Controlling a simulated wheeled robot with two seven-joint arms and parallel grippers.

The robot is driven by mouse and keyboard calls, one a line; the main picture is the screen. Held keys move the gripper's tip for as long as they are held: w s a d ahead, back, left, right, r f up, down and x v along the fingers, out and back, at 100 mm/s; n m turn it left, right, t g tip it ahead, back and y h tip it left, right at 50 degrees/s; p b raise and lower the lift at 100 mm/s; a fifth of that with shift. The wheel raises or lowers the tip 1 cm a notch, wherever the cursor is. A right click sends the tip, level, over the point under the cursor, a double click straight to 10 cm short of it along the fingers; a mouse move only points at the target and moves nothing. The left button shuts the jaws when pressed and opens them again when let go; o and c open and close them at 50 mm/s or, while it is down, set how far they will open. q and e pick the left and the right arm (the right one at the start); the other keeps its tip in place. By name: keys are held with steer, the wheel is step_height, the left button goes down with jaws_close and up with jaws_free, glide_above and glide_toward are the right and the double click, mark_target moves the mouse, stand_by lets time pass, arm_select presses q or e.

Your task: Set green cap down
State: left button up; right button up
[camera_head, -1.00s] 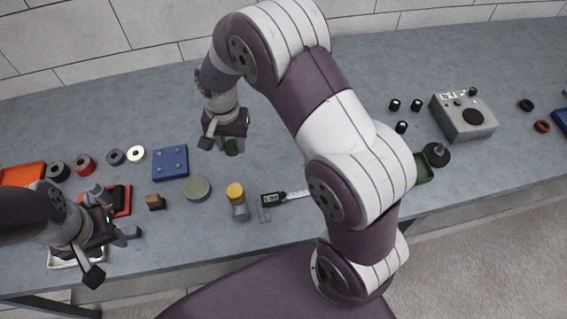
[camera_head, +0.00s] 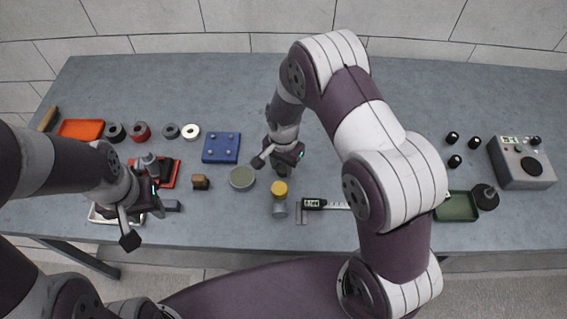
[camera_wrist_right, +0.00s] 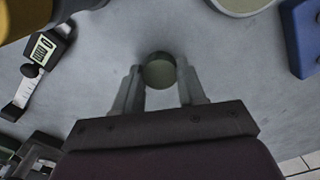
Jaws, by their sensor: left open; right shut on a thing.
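The green cap (camera_wrist_right: 159,70) is a small round dark-green piece between the fingertips of my right gripper (camera_wrist_right: 159,80) in the right wrist view. In the head view, my right gripper (camera_head: 279,164) is shut on it, over the table just behind a grey cylinder with a yellow top (camera_head: 279,189). The cap is mostly hidden there by the fingers, and I cannot tell whether it touches the table. My left gripper (camera_head: 148,224) is open at the front left, near a white tray (camera_head: 100,217).
A round grey-green disc (camera_head: 242,178) and a blue plate (camera_head: 221,148) lie left of my right gripper. A caliper (camera_head: 315,204) lies in front right. A green tray (camera_head: 456,207) and a grey meter box (camera_head: 522,163) stand further right. The table behind the blue plate is clear.

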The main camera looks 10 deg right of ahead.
mark_target(284, 168)
steer(key=shift+f, duration=0.15)
steer(key=o, duration=1.2)
steer(key=shift+c, duration=0.2)
step_height(284, 168, up, 12)
steer(key=s+d+r+n, duration=0.2)
steer(key=s+d+n, duration=0.1)
steer(key=s, duration=0.4)
steer(key=s+d+r+n+t, duration=0.1)
steer(key=s+d+r+n, duration=0.1)
steer(key=s+n, duration=0.4)
steer(key=shift+s+d+r+b, duration=0.25)
steer(key=shift+s+d+b, duration=0.1)
steer(key=shift+s+d, duration=0.1)
